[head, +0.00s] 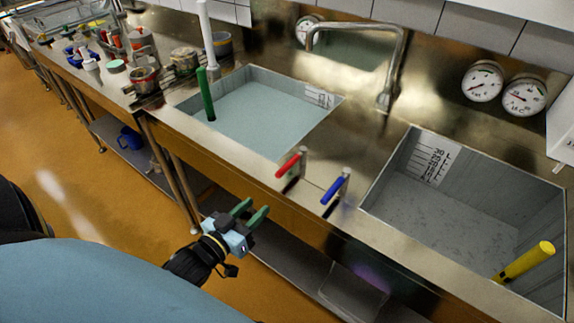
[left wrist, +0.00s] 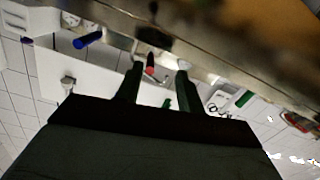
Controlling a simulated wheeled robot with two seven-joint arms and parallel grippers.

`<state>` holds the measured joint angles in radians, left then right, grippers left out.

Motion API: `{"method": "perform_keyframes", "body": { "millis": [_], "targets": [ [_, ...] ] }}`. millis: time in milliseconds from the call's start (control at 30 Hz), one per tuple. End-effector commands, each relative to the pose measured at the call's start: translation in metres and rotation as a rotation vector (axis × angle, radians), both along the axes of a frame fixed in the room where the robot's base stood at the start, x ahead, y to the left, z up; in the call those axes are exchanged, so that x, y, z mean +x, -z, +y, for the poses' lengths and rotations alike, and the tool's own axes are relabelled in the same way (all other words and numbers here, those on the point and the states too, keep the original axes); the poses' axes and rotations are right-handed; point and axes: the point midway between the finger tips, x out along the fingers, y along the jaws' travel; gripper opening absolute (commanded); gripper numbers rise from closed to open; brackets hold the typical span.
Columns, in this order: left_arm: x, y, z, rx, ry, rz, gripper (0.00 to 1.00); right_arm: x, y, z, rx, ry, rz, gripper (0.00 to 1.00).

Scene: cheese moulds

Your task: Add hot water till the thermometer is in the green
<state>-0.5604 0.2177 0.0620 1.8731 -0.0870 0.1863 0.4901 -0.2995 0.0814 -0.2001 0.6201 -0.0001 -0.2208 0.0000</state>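My left gripper (head: 257,207) is open and empty, in front of the counter and below the red lever (head: 288,165). The blue lever (head: 335,189) stands to the right of the red one. In the left wrist view the red lever (left wrist: 150,71) shows between the open fingers, apart from them; the blue lever (left wrist: 88,40) is off to the left. The faucet (head: 388,95) arches behind the levers. Two round dials (head: 483,81) (head: 524,95) with green marks hang on the back wall; their exact readings are too small to tell. My right gripper is out of view.
The left basin (head: 262,108) holds pale bluish liquid, with a green rod (head: 206,95) at its left. The right basin (head: 455,208) has a scale on its wall and a yellow handle (head: 525,262). Pots (head: 185,59) crowd the left counter.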

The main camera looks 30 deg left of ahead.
Motion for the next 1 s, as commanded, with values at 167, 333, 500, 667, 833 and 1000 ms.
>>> {"method": "perform_keyframes", "body": {
  "millis": [167,333,500,667,833,1000],
  "targets": [
    [0.005,-0.033,-0.002,-0.014,0.015,-0.074,0.38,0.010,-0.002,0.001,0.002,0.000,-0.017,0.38],
    [0.026,-0.035,-0.003,-0.014,0.015,-0.080,0.38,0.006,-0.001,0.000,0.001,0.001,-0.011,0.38],
    [0.060,-0.035,-0.006,-0.014,0.015,-0.080,0.38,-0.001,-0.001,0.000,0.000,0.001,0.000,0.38],
    [0.092,-0.034,-0.009,-0.014,0.015,-0.079,0.38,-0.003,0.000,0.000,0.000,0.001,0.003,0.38],
    [0.118,-0.034,-0.011,-0.014,0.014,-0.075,0.38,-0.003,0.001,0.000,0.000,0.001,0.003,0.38],
    [0.132,-0.033,-0.012,-0.014,0.015,-0.074,0.38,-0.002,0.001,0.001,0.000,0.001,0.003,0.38]
  ]
}}
